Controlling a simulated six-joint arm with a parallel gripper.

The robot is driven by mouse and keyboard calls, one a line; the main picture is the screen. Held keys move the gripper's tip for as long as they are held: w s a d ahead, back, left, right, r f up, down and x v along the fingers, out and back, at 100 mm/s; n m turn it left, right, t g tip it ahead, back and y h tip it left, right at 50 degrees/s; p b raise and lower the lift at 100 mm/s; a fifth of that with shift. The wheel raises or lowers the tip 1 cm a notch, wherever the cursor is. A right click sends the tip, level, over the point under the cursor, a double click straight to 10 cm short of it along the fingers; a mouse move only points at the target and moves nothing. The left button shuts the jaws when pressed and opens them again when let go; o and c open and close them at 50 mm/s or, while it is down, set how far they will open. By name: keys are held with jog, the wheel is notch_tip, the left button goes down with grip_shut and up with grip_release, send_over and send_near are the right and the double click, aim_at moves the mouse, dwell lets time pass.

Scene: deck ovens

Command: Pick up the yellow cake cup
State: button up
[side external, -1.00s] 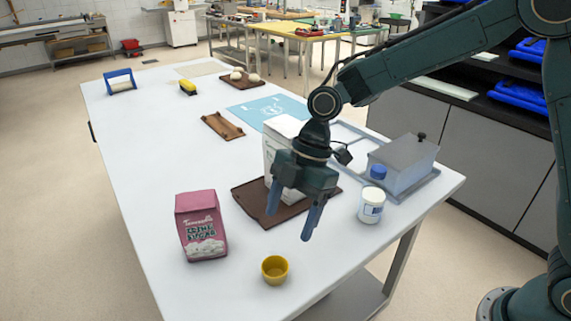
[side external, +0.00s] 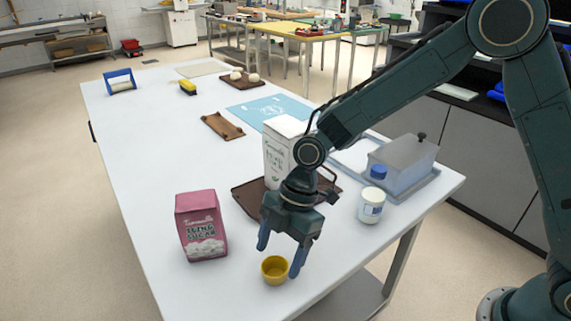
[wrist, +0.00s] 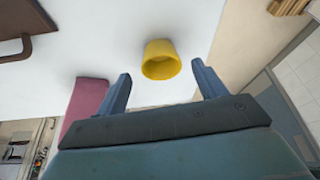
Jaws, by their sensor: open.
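The yellow cake cup (side external: 274,270) stands upright on the white table near its front edge. In the wrist view the cup (wrist: 160,58) shows ahead of and between the two fingertips. My gripper (side external: 279,262) is open and empty, pointing down, with its blue fingers over the cup. In the side view the right finger overlaps the cup's right side. I cannot tell whether either finger touches it.
A pink icing sugar bag (side external: 201,226) stands left of the cup. A white carton (side external: 282,150) on a brown board (side external: 247,200) is behind my gripper. The table's front edge is close to the cup.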

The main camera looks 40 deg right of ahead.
aim_at(275, 266)
jog(key=shift+x, duration=1.8)
jog(key=shift+s, duration=0.1)
jog(key=c, duration=1)
jog(key=shift+r, duration=0.15)
notch_tip(275, 266, up, 20)
jog(key=shift+f, duration=0.1)
